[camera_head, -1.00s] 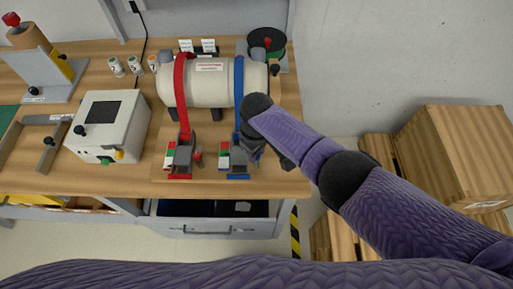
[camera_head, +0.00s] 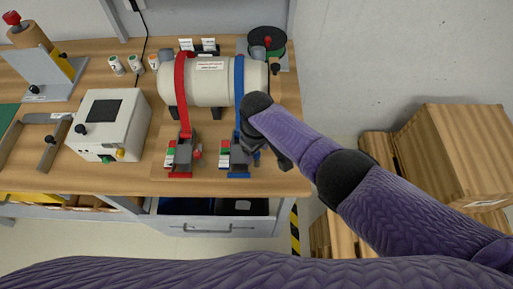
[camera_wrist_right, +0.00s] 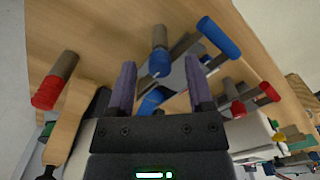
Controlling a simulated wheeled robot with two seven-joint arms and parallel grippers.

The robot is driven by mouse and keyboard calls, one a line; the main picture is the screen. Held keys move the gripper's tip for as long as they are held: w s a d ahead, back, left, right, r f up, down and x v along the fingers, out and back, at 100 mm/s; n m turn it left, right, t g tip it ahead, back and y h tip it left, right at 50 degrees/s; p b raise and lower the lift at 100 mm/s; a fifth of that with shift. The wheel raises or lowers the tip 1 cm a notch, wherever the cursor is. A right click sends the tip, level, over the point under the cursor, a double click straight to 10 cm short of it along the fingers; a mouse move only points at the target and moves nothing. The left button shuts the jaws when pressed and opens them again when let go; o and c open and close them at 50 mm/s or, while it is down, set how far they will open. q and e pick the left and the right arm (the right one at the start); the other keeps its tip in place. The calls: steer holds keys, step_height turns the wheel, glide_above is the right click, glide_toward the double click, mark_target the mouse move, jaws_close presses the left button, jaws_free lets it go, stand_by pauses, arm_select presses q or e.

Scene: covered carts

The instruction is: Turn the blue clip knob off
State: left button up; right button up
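The blue clip (camera_head: 238,172) stands at the front of the workbench, below the blue strap (camera_head: 239,85) that runs over a cream tank (camera_head: 212,82). My right gripper (camera_head: 250,140) is over the right side of this clip in the head view and partly hides it. In the right wrist view my right gripper (camera_wrist_right: 160,75) has its two purple fingers apart. A blue knob (camera_wrist_right: 159,63) on a grey stem shows between them, with gaps on both sides and no visible grip. The clip's blue bar (camera_wrist_right: 220,38) lies to the right. My left gripper is not in view.
A red clip (camera_head: 180,174) with a red strap (camera_head: 182,100) stands just left of the blue one. A white box (camera_head: 108,125) with buttons is further left. A black spool (camera_head: 267,42) stands behind. Wooden crates (camera_head: 455,150) stand at the right.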

steer(key=shift+r, duration=0.1)
step_height(320, 180, up, 10)
steer(key=p, duration=0.4)
